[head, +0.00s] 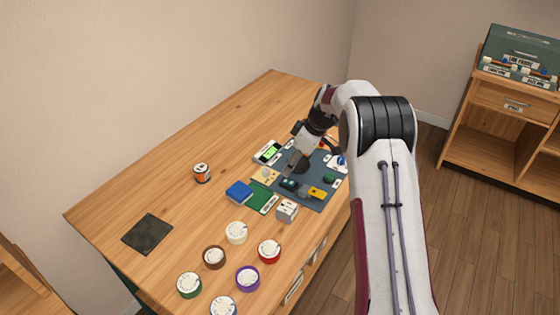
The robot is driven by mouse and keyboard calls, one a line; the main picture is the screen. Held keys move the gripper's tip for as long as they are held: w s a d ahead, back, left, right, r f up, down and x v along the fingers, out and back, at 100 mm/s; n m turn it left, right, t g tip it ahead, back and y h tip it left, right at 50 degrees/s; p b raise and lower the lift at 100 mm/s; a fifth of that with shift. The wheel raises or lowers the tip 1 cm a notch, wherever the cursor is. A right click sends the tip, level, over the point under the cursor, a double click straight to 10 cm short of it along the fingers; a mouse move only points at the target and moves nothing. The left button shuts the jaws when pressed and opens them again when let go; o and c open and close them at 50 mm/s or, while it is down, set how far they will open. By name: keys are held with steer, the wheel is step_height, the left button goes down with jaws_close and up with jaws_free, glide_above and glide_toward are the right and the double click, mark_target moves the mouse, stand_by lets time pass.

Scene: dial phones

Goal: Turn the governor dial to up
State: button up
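My gripper (292,162) reaches down over the left part of a dark blue-grey mat (318,197) at the table's right side. Its fingers are small and dark here, so their opening is unclear. On the mat are a dark teal piece (289,184), a yellow piece (317,193) and a dark green piece (329,180). I cannot tell which thing is the governor dial or which way it points. Round pieces with white dial-like tops stand at the near end: cream (236,232), brown (214,257), red (269,251), purple (247,278), green (189,285) and blue (223,306).
Around the mat are a device with a green screen (268,152), a blue box (239,192), a green board (262,197) and a grey-white cube (287,210). A small can (202,173) and a black pad (147,234) lie left. The table's far left is clear.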

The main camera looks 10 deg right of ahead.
steer(key=shift+s+d, duration=0.8)
steer(key=shift+d, duration=0.3)
steer(key=shift+s+d, duration=0.8)
steer(key=shift+d, duration=0.3)
